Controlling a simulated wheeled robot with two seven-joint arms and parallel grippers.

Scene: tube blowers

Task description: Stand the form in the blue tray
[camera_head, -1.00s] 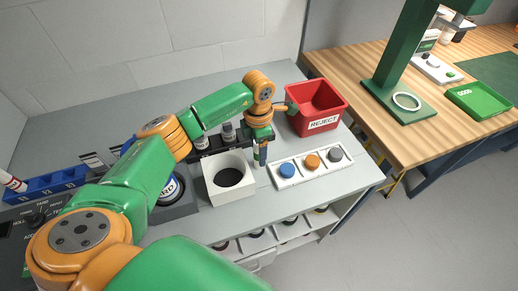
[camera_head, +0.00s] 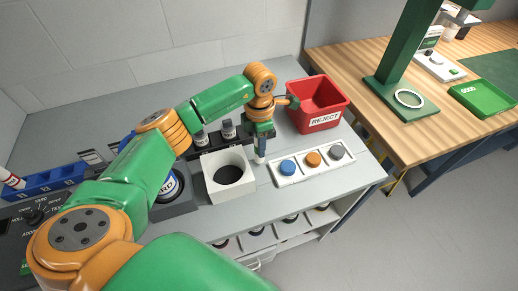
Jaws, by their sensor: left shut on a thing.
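My left gripper (camera_head: 261,136) points down between the white box with a round dark opening and the white button panel. It is shut on a small, slim upright piece (camera_head: 260,156), which I take to be the form. Its pale lower end shows below the fingers; the rest is hidden by them. I cannot tell whether its end touches the bench. The blue tray (camera_head: 74,171) is at the far left, behind my left arm, with numbered places along its front and a red-and-white marker-like item at its left end. My right gripper is not in view.
The white box (camera_head: 213,187) stands left of the gripper, with a black rack (camera_head: 207,146) of dark bottles behind it. The button panel (camera_head: 322,168) is to the right, with a red REJECT bin (camera_head: 318,119) behind it. The bench at the back (camera_head: 130,125) is clear.

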